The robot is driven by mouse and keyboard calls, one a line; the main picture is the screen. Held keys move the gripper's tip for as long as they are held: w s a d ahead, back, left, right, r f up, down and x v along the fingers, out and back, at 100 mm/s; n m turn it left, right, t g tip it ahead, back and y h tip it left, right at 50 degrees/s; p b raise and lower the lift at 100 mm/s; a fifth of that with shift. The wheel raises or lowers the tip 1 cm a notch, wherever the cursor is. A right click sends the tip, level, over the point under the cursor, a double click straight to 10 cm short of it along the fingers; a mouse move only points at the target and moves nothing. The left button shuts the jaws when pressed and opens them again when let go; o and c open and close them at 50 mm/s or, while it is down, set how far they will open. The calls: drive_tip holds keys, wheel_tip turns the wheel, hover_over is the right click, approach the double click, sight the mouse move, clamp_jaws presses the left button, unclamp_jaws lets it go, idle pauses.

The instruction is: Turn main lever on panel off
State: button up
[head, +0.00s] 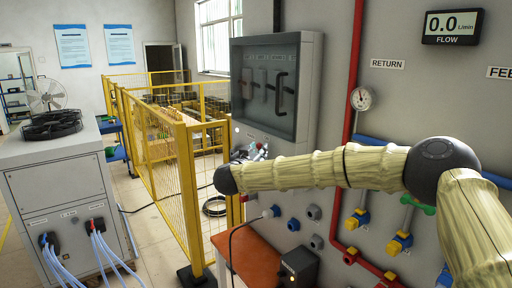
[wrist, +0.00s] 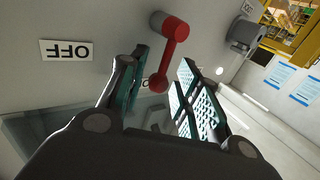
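The main lever (wrist: 169,52) is a red bar with a round ball end, seen in the wrist view on a grey panel surface (wrist: 105,20). Its ball end lies between the two fingers of my gripper (wrist: 163,58). The fingers are spread, with gaps visible on both sides of the lever. An OFF label (wrist: 67,50) appears upside down to the left of the lever. A second label is mostly hidden behind the lever and left finger. In the head view, my dark wrist joint (head: 228,180) is below the grey cabinet (head: 308,130); the lever cannot be made out clearly there.
The cabinet has a glass front (head: 266,85). Red pipe (head: 346,130), a gauge (head: 361,98) and valves line the wall at right. A yellow fence (head: 187,190) stands left of the cabinet. An orange-topped table (head: 245,258) with a black box (head: 299,267) is below.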

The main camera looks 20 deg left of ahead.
drive_tip(key=shift+w, duration=0.5)
clamp_jaws()
drive_tip(key=shift+a, duration=0.1)
